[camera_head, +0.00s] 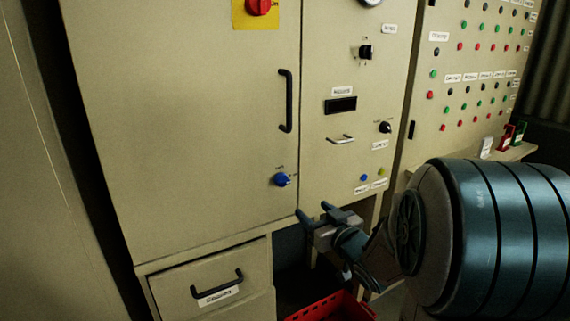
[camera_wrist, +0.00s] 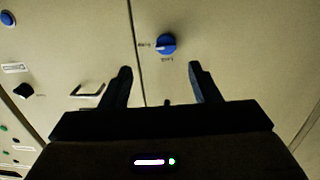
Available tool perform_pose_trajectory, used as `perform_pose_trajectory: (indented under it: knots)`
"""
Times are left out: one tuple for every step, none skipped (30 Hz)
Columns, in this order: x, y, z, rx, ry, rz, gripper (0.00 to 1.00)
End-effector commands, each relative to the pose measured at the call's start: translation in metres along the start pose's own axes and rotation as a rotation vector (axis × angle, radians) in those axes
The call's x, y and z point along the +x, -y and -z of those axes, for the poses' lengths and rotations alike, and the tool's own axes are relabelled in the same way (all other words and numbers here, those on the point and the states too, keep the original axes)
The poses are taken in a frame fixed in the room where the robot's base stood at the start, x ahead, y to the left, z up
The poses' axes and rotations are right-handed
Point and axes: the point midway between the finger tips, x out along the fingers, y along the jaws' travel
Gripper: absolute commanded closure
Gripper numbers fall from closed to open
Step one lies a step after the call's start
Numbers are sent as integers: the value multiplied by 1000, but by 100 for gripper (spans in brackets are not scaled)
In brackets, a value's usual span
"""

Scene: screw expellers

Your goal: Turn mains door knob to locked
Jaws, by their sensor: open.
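A round blue knob (camera_head: 282,179) sits on the large beige cabinet door (camera_head: 190,120), near its lower right corner. Small labels stand beside it, too small to read surely; I cannot tell which one it points to. In the wrist view the blue knob (camera_wrist: 166,44) lies ahead of and between my two fingertips, apart from them. My gripper (camera_head: 314,211) is below and right of the knob in the head view, in front of the cabinet's lower edge. In the wrist view my gripper (camera_wrist: 160,69) is open with nothing between its fingers.
A black vertical handle (camera_head: 286,101) is above the knob. A red knob on a yellow plate (camera_head: 260,7) is at the top. The right panel holds a small handle (camera_head: 341,139) and a black knob (camera_head: 385,127). A drawer (camera_head: 215,290) and red crate (camera_head: 330,307) are below.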

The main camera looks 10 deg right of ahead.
Motion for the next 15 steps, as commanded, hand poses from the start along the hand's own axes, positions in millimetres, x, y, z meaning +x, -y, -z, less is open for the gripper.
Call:
perform_pose_trajectory:
  knots:
    - [-1,1,10,4,-19,15,44]
    - [-1,2,12,6,-28,23,44]
    - [0,2,14,8,-38,31,44]
    - [0,3,15,9,-42,35,44]
    - [2,3,15,10,-46,38,44]
    - [5,4,15,10,-48,41,44]
    - [8,4,15,10,-49,42,44]
    - [12,5,15,10,-48,43,44]
    - [18,5,15,9,-49,44,44]
    - [24,6,16,9,-49,44,44]
    - [29,6,16,10,-49,44,44]
    - [37,6,16,9,-49,43,44]
    - [44,6,16,10,-48,43,44]
    - [51,7,17,10,-48,44,44]
    - [60,7,17,11,-48,43,44]
